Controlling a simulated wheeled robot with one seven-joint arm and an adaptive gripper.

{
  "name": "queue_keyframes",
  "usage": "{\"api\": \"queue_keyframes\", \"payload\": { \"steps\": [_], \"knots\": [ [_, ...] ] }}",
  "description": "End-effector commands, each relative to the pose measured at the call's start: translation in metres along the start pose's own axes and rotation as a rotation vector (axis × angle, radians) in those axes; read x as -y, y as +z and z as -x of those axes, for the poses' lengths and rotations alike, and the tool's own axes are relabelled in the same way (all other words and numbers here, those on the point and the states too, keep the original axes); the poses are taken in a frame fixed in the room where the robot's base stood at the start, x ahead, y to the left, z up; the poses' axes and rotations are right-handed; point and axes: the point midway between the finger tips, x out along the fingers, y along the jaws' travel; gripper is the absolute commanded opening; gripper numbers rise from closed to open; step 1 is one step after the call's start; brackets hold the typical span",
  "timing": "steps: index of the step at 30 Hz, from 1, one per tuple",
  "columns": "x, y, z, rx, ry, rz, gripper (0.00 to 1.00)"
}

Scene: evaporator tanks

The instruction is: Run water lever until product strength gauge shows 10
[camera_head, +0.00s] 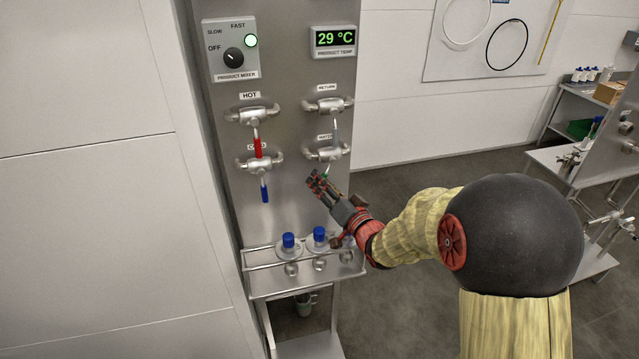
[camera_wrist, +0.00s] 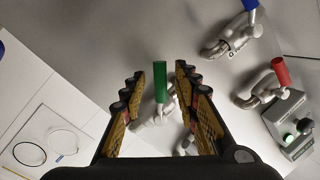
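The water lever's valve (camera_head: 327,154) is on the steel panel, under a small label that seems to read WATER. In the head view my gripper hides most of its handle. In the wrist view a green handle (camera_wrist: 160,82) stands between the two fingers of my gripper (camera_wrist: 160,90), with a gap on each side. My gripper is open and also shows in the head view (camera_head: 318,184), just below the water valve. I cannot tell how far the handle is turned. No product strength gauge is in view; the lit display (camera_head: 335,39) is labelled PRODUCT TEMP and reads 29 °C.
The return valve (camera_head: 328,104) is right above. The red hot lever (camera_head: 257,147) and blue cold lever (camera_head: 265,192) hang to the left. A mixer knob panel (camera_head: 232,52) is above them. Blue-capped bottles (camera_head: 289,243) stand on a shelf below my gripper.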

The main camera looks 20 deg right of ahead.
Motion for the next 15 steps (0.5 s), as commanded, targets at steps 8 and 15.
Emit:
{"api": "queue_keyframes", "payload": {
  "steps": [8,15],
  "knots": [
    [0.0,0.0011,-0.0143,0.002,0.0,-0.001,0.31],
    [0.0001,0.0007,-0.0142,0.002,0.0,0.0,0.27]
  ]
}}
